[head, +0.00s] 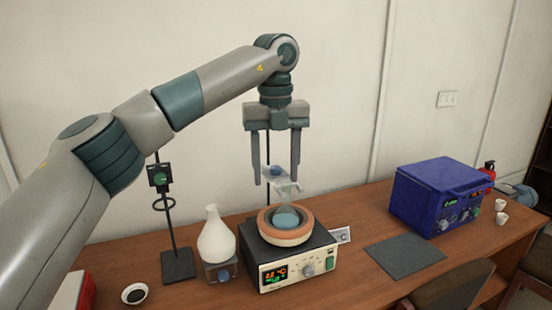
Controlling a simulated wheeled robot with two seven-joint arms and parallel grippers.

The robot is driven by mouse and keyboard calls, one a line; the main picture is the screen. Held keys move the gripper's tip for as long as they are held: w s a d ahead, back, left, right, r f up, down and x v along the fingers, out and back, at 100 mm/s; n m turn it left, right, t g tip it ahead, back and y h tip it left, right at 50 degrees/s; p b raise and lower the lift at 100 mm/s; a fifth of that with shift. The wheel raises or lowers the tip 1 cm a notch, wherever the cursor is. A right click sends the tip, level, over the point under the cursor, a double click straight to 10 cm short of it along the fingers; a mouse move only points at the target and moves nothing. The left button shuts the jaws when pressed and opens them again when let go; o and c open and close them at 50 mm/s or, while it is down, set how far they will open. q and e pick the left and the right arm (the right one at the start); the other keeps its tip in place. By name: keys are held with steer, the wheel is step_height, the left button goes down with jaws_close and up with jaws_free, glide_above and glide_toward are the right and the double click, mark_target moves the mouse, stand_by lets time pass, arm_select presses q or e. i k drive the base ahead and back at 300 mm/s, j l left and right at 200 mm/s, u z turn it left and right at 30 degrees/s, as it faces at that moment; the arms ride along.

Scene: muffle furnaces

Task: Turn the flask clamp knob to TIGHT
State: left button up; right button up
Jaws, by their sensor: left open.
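A flask (286,218) with a blue-grey round body sits in the round heating mantle (295,238) on a controller box. A pale clamp (287,187) is at the flask's neck, with a small blue knob (275,171) on it. My left gripper (276,177) points straight down over the clamp. Its two fingers are apart, and in the picture the knob shows between them. I cannot tell whether either finger touches it. Any marking on the knob is too small to read. My right gripper is not in view.
A second stand (175,262) with a ring and a white bulbous flask (215,236) are left of the mantle. A small black-filled dish (134,293) is at front left. A grey mat (405,254) and a blue device (437,196) are right. The mat is bare.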

mark_target(275, 171)
steer(key=i, duration=1.3)
